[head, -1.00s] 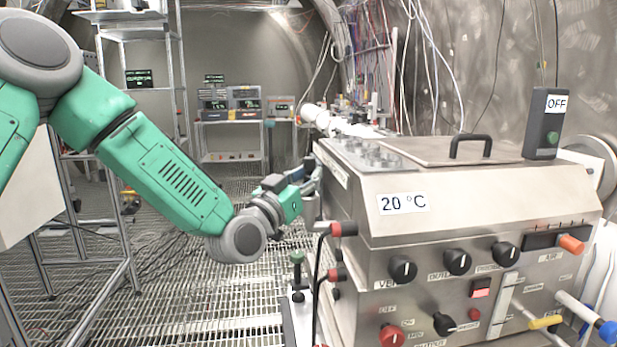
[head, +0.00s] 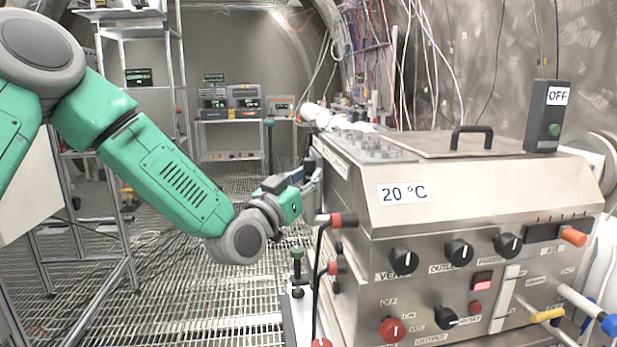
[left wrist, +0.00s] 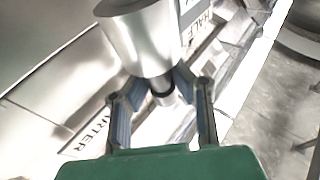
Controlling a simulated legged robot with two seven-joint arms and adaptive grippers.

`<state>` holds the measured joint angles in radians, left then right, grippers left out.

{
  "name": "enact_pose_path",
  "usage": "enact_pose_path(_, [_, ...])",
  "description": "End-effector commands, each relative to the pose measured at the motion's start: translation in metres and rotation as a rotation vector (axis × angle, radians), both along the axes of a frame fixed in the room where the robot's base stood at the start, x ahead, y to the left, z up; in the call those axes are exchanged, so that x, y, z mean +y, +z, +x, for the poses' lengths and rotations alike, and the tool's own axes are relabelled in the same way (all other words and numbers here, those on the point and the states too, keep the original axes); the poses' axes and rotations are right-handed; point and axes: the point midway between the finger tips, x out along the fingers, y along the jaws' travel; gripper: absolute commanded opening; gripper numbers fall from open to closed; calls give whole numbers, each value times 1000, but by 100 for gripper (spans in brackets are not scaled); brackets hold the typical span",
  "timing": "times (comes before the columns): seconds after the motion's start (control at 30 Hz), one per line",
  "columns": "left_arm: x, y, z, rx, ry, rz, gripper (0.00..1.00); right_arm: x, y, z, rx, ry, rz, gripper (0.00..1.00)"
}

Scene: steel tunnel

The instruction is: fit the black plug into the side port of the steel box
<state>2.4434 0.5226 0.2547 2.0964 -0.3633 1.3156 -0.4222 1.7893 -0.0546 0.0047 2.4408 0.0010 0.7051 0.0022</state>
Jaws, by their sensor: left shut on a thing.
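The steel box (head: 440,200) stands at the right in the head view, with its left side turned mostly out of sight. My left gripper (head: 310,182) is at that side, near the upper edge. In the left wrist view my left gripper (left wrist: 158,88) is shut around a small piece with a dark band (left wrist: 163,86), which seems to be the black plug. A wide silvery cylinder (left wrist: 142,40) lies right beyond the fingertips, in line with the piece. I cannot tell whether the two are joined. The side port is not clearly visible. My right gripper is not in view.
Red-ended fittings (head: 345,220) and a black hose (head: 317,275) stick out from the box's left corner, just below my gripper. A green-topped post (head: 297,255) stands nearby. Grated floor (head: 215,300) lies open at the left. A metal frame (head: 125,230) stands farther left.

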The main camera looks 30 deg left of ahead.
Motion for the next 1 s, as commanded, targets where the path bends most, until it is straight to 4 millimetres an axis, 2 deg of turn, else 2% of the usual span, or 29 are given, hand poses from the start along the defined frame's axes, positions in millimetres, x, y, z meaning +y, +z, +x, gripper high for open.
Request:
enact_pose_path(0.67, [0, -18, 0, 0, 0, 0, 0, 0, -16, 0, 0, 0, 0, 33])
enact_pose_path(0.7, [0, -18, 0, 0, 0, 0, 22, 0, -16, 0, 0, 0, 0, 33])
enact_pose_path(0.77, [0, -18, 0, 1, 0, 0, 43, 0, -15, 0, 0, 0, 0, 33])
enact_pose_path(1.0, [0, -17, 0, 0, 0, 0, 43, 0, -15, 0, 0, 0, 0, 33])
